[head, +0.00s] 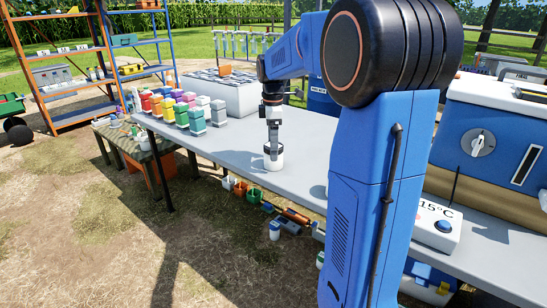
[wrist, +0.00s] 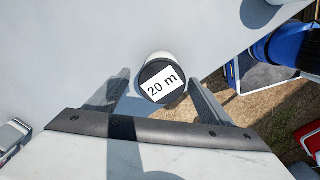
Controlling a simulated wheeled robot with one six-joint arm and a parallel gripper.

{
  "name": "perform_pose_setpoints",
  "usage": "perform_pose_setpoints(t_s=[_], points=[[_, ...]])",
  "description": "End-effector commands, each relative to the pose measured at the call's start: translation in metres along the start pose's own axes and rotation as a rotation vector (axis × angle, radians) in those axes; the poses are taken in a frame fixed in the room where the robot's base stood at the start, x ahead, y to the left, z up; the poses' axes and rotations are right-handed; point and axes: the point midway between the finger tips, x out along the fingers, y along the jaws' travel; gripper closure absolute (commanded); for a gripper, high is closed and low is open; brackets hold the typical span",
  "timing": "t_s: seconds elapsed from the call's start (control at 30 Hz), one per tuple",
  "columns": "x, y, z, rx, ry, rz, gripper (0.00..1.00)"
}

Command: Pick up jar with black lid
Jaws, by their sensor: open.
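The jar (head: 273,164) is white and stands upright on the grey table near its front edge. In the wrist view, the jar's black lid (wrist: 152,71) faces the camera and carries a white label reading "20 m". My gripper (wrist: 159,79) is open above the jar, with one finger on each side of the lid. Gaps appear between the fingers and the lid, and I cannot tell how far down the fingers reach. In the head view, my gripper (head: 273,150) points down over the jar and hides its top.
Several coloured containers (head: 182,109) stand at the table's left end. A white crate (head: 232,98) is behind them. A blue box with a dial (head: 490,140) and a white unit showing 15°C (head: 433,224) are at right. The table (head: 222,146) left of the jar is clear.

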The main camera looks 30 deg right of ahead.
Motion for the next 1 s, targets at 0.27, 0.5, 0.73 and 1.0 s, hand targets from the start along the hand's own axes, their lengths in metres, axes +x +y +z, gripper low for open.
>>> perform_pose_setpoints(t_s=[0.27, 0.5, 0.73, 1.0], points=[[0.034, -0.003, 0.002, 0.000, -0.001, -0.003, 0.25], [0.051, -0.003, 0.002, 0.000, 0.000, -0.001, 0.25], [0.051, -0.003, 0.002, 0.000, 0.000, -0.001, 0.32], [0.050, -0.003, 0.002, 0.000, 0.000, 0.000, 0.79]])
